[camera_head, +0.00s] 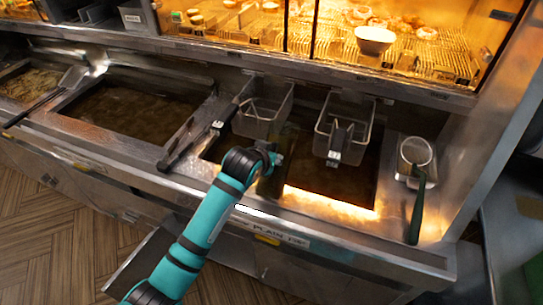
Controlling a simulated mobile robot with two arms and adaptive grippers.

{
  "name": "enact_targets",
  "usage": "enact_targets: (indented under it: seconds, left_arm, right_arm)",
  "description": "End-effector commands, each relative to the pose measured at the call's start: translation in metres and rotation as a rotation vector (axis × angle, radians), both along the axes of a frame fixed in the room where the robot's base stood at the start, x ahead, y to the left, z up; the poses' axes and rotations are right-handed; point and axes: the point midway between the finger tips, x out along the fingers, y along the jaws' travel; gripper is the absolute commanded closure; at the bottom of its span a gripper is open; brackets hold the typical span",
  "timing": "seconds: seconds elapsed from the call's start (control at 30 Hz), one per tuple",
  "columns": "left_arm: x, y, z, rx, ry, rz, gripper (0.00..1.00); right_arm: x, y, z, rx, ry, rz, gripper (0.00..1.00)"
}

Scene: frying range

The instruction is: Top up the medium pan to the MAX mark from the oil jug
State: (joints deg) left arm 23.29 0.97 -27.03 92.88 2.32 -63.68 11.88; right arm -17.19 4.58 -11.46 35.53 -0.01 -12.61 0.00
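My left gripper (277,160) is at the end of the teal arm, over the front left of the right-hand oil pan (350,184). A dark, olive, see-through vessel (270,184), which looks like the oil jug, is at the gripper and seems held by it. The fingers are mostly hidden. The right-hand pan holds dark oil, with a bright glow along its front edge. Another pan (125,108) of dark oil lies left of it, and a third pan (30,84) is at the far left. No MAX mark can be made out. My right gripper is not in view.
Two wire baskets (262,118) (345,125) hang at the back of the right-hand pan. A round strainer with a green handle (417,205) lies on the right ledge. A lit food display (430,55) stands behind. A long-handled tool (45,98) crosses the left pans.

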Motion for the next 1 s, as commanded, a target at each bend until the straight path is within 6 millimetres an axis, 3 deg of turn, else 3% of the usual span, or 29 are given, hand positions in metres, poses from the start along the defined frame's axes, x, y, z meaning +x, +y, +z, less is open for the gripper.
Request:
enact_targets:
  seconds: [0.53, 1.0]
  left_arm:
    - [0.0054, -0.0023, 0.0049, 0.048, 0.148, -0.002, 1.00]
    - [0.0050, -0.0019, 0.0044, 0.050, 0.156, -0.002, 1.00]
  right_arm:
    - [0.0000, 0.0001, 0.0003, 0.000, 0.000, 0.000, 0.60]
    - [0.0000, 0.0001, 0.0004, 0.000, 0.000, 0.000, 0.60]
